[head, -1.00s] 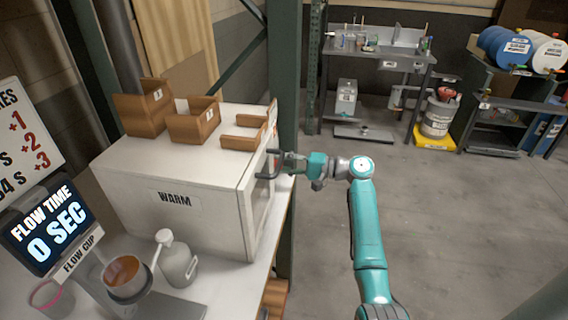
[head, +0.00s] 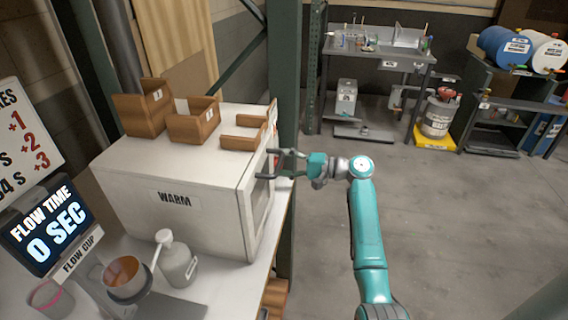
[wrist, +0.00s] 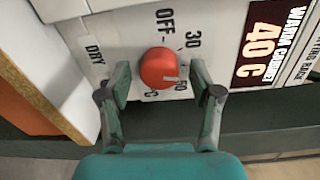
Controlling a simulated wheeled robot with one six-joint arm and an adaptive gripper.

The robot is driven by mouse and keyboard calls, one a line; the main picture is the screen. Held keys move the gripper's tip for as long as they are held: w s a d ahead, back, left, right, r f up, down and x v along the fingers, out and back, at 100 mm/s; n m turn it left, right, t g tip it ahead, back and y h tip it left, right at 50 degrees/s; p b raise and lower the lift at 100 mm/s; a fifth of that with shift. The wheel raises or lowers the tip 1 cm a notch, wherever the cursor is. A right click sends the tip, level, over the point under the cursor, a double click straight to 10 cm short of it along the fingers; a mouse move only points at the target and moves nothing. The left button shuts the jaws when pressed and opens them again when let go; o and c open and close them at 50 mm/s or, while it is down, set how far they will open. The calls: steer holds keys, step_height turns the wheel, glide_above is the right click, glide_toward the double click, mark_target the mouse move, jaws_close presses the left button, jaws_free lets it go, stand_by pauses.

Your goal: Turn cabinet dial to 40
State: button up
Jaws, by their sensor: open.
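The red cabinet dial (wrist: 158,68) is on the white front of the cabinet marked WARM (head: 170,190). Its white mark points right, near the 50 label. OFF, 30 and 50 are printed around it; no 40 shows on the scale, and part of it is behind a fingertip. My gripper (wrist: 161,80) is open, with one finger on each side of the dial. Small gaps seem to show between the fingertips and the dial; contact is unclear. In the head view my gripper (head: 281,164) is at the cabinet front, beside the dark door handle (head: 264,176).
A sign (wrist: 264,42) beside the dial reads WARM CABINET 40 C. Small brown bins (head: 192,124) stand on the cabinet. A green post (head: 285,80) rises behind it. The floor right of my arm is clear.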

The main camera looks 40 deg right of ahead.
steer(key=v, duration=1.2)
steer(key=shift+f, duration=0.1)
stand_by(0.4)
